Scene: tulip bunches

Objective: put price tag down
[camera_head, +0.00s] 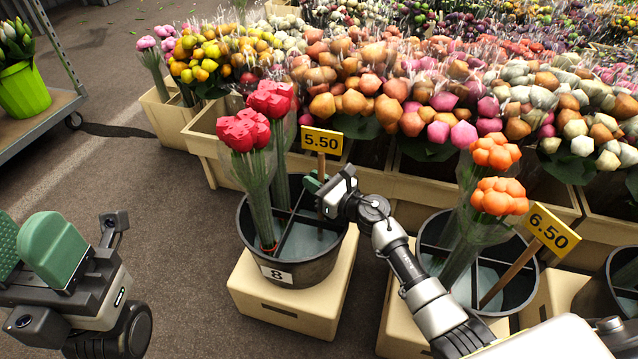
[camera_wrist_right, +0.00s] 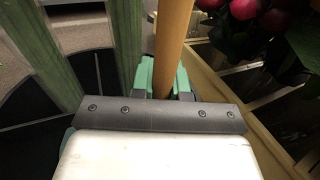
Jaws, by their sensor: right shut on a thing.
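The yellow price tag reading 5.50 (camera_head: 321,141) stands about upright on a wooden stick over the right side of the black bucket marked 8 (camera_head: 297,272). My right gripper (camera_head: 318,186) is shut on the stick, above the bucket's rim. In the right wrist view the stick (camera_wrist_right: 174,40) passes between the green fingertips (camera_wrist_right: 163,76). The stick's lower part shows inside the bucket; whether it touches the bottom cannot be told. Red tulip bunches (camera_head: 244,131) stand in the bucket's left and back parts. My left gripper (camera_head: 28,248) is open and empty at the lower left.
A second bucket (camera_head: 433,237) to the right holds orange tulips (camera_head: 497,152) and a tilted 6.50 tag (camera_head: 548,231). The buckets stand on beige crates (camera_head: 330,310). Flower-filled boxes (camera_head: 205,140) line the back. Bare floor (camera_head: 165,215) lies left of the marked bucket.

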